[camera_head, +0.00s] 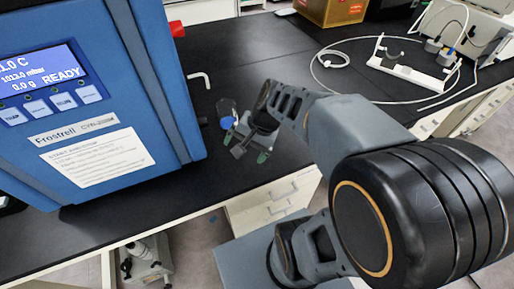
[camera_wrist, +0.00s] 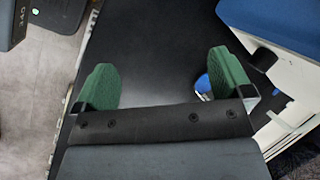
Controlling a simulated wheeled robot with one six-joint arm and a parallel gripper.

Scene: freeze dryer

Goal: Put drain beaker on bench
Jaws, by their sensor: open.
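The drain beaker (camera_head: 226,107) is a small clear cup with blue at its base. In the head view it stands on the black bench (camera_head: 340,125), to the right of the blue freeze dryer. My gripper (camera_head: 248,150) is low over the bench, just in front of and to the right of the beaker.
The freeze dryer (camera_head: 100,90) has a lit READY screen and fills the left. A bent white pipe (camera_head: 201,79) sticks out beside it. A white stand with tubing (camera_head: 412,70) and a cardboard box (camera_head: 330,10) are further back.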

